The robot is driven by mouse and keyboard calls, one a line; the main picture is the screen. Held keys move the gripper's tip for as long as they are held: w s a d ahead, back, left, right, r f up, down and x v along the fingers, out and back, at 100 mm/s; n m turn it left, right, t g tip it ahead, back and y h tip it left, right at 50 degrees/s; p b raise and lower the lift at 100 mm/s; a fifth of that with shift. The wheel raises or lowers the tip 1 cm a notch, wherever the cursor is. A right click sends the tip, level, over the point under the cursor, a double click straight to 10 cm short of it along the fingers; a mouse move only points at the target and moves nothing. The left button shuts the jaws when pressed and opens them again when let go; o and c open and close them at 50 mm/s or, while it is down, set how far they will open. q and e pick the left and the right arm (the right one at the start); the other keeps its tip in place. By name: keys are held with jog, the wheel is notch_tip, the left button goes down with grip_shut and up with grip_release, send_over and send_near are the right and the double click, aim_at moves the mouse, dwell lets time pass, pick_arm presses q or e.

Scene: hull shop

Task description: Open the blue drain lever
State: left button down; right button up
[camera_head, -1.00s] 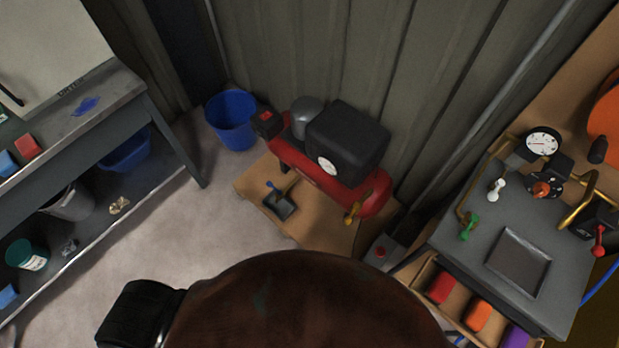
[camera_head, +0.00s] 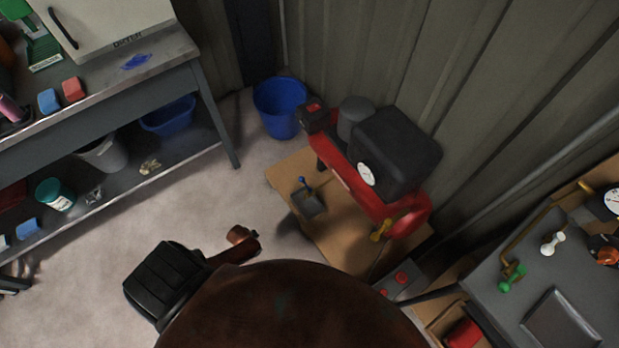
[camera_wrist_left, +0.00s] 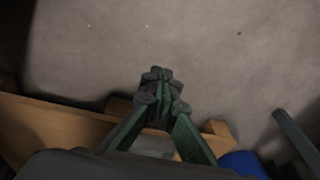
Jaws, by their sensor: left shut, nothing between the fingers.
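The small blue drain lever (camera_head: 303,183) stands below the red air compressor (camera_head: 352,182), over a dark square pan (camera_head: 309,203) on a wooden board. My left gripper (camera_wrist_left: 160,76) shows in the left wrist view with its green fingers together and nothing between them, in front of bare floor. The lever cannot be made out in that view. I cannot make out the left gripper's fingers in the head view, where my own body covers the bottom middle. My right gripper is not in view.
A blue bucket (camera_head: 279,108) stands left of the compressor. A grey workbench (camera_head: 165,65) is at the left, a grey panel with handles (camera_head: 490,293) at the right. The wooden board (camera_head: 335,240) has a yellow handle (camera_head: 381,231) above it. Floor between bench and board is clear.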

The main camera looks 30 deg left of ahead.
pick_arm(q)
jog(key=w+a+r+m+t+h+b, duration=0.1)
jog(key=w+r+m+b, duration=0.2)
jog(key=w, duration=1.2)
jog(key=w+a+r+m+h+b, duration=0.1)
jog(key=w+r+b, duration=0.4)
jog(key=w, duration=0.9)
jog(key=w+d+r+m+h+b, duration=0.1)
jog(key=w+d+r+b, duration=0.1)
jog(key=w+r+b, duration=0.1)
jog(key=w+d+r+m+g+b, duration=0.1)
jog(key=w+d+r+m+b, duration=0.1)
jog(key=w+r, duration=0.3)
jog(key=w+b, duration=0.1)
jog(key=w, duration=0.2)
jog(key=shift+d+r+m+h, duration=0.2)
jog(key=shift+d+m+h, duration=0.1)
jog(key=shift+h, duration=0.1)
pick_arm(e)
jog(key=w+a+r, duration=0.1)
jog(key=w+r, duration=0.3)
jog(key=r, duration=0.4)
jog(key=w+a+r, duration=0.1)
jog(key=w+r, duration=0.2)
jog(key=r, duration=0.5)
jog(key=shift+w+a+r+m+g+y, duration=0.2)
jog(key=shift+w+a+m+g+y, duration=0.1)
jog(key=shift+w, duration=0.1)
